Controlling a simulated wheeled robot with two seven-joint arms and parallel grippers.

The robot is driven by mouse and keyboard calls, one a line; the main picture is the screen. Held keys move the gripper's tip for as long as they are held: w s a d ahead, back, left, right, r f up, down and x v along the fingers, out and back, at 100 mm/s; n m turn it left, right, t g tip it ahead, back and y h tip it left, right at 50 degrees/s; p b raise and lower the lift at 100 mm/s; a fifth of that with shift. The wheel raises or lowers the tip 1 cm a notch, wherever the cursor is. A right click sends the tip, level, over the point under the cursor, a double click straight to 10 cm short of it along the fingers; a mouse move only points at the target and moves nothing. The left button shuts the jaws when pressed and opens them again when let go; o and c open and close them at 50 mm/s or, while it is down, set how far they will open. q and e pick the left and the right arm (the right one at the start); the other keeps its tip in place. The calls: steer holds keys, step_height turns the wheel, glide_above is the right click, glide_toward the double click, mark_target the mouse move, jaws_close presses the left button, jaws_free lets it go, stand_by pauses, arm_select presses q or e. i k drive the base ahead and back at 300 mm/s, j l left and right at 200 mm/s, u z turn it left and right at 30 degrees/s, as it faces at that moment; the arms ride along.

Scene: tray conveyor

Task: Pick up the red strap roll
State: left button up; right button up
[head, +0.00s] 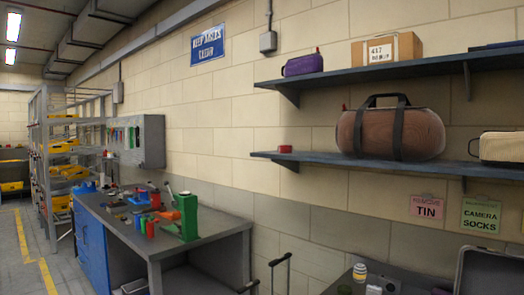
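A small red object (285,149), which looks like the red strap roll, sits on the lower wall shelf (320,159) near its left end. It stands apart from the large brown duffel bag with dark straps (362,132) to its right. Neither of my grippers shows in the head view.
The upper shelf (340,77) holds a purple case (303,64) and a cardboard box (387,49). A tan case (502,147) stands at the lower shelf's right end. A workbench (205,250) with tools stands left, below. The shelf between red object and duffel is clear.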

mark_target(283, 148)
steer(key=i+j+z, duration=0.1)
steer(key=z, duration=0.55)
steer(key=i+j+z, duration=0.2)
steer(key=j, duration=0.15)
steer(key=i+j+z, duration=0.2)
steer(key=j, duration=0.15)
steer(key=i+j+z, duration=0.2)
steer(key=j, duration=0.15)
steer(key=i+j, duration=0.1)
steer(key=j, duration=0.35)
steer(key=i+j, duration=0.1)
steer(key=j, duration=0.35)
steer(key=i+j+z, duration=0.1)
steer(key=j, duration=0.3)
steer(key=i+j, duration=0.1)
steer(key=j, duration=0.35)
